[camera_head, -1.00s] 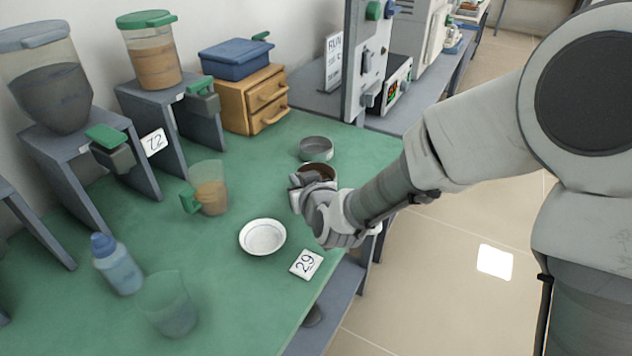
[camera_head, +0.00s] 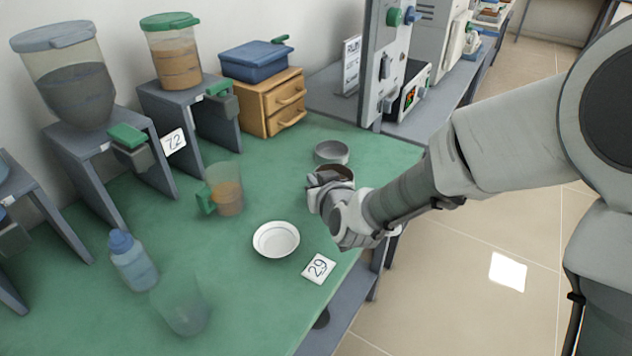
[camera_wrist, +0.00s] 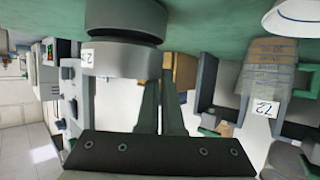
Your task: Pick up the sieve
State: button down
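The sieve (camera_head: 340,168) is a round ring with a dark brown inside, at the far right part of the green table. My gripper (camera_head: 325,180) is at its near left side, and its fingers partly hide the rim. In the wrist view, which looks upside down, my gripper's fingers (camera_wrist: 161,88) are close together at the edge of a grey round wall (camera_wrist: 118,60), which looks like the sieve. The fingers appear shut on its rim, though the contact is not clear. A darker round body (camera_wrist: 125,18) shows just beyond it.
A grey round pan (camera_head: 332,151) stands right behind the sieve. A wooden drawer box (camera_head: 268,105) is behind left. A beaker (camera_head: 226,190) stands left.

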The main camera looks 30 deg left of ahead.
notch_tip(320, 180, up, 3)
jog(key=shift+a+p, duration=0.1)
jog(key=shift+p, duration=0.25)
jog(key=d+r+p, duration=0.3)
jog(key=d+r, duration=0.3)
jog(key=d, duration=0.5)
jog(key=shift+d+r+p, duration=0.25)
jog(key=shift+r+p, duration=0.05)
jog(key=shift+p, duration=0.1)
dwell(1.0)
